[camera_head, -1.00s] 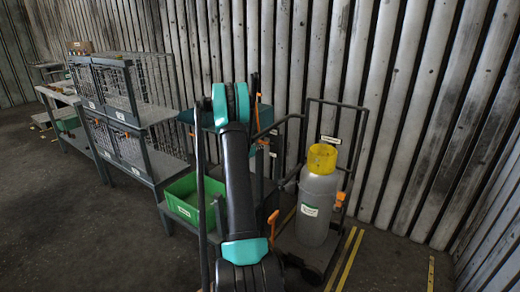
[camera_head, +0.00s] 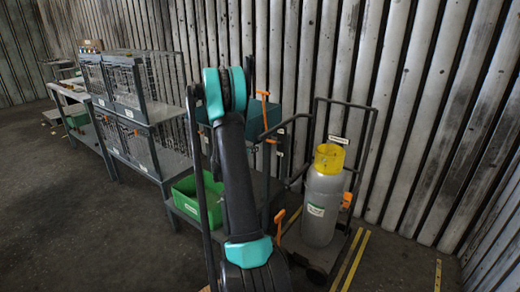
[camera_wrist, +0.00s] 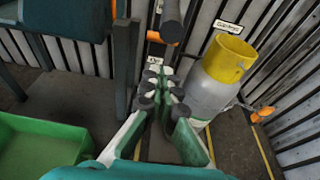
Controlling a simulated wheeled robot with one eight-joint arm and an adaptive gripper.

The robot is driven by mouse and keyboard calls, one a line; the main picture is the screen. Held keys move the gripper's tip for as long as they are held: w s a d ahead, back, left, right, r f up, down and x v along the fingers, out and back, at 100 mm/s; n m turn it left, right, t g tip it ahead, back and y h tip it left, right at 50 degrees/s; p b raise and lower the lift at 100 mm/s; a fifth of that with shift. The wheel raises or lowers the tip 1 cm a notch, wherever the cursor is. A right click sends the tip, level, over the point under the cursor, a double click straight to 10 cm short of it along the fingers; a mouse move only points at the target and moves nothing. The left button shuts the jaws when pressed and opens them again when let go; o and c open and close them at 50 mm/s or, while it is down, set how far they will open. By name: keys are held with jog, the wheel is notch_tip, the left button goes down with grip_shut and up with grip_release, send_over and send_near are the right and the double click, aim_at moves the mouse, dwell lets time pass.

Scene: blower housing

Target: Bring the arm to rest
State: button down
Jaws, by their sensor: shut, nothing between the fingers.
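My arm (camera_head: 238,180) is black with teal bands and stands raised in the middle of the head view, in front of the shelves and cart. My gripper (camera_wrist: 163,92) shows in the wrist view, its fingers together with nothing between them. In the head view my gripper cannot be made out behind the arm. A grey gas cylinder with a yellow collar (camera_head: 328,157) stands to the right of the arm. It also shows just right of the fingers in the wrist view (camera_wrist: 230,60).
A green bin (camera_head: 190,205) sits on a low shelf left of the arm. Wire cages (camera_head: 130,95) stand further left on grey benches. A hand cart frame (camera_head: 362,150) holds the cylinder. Yellow floor lines (camera_head: 350,262) lie at the right. Open floor (camera_head: 80,220) lies at the front left.

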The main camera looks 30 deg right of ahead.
jog(key=shift+s+a+r, duration=0.1)
jog(key=shift+s+a, duration=0.05)
jog(key=shift+a, duration=0.2)
dwell(0.3)
jog(key=s+a+r+m+y, duration=0.2)
jog(key=s+a+m+y, duration=0.4)
jog(key=s+a+m, duration=0.85)
jog(key=s+a+f+m+y, duration=0.2)
jog(key=s+a+m+y, duration=0.2)
jog(key=s+a, duration=0.7)
jog(key=s+a+f+m+g+y, duration=0.1)
jog(key=s+a+f+m+y, duration=0.2)
jog(key=s+a, duration=0.8)
jog(key=shift+a+m+g+y, duration=0.3)
jog(key=shift+a+m+y, duration=0.1)
jog(key=shift+a+m, duration=0.2)
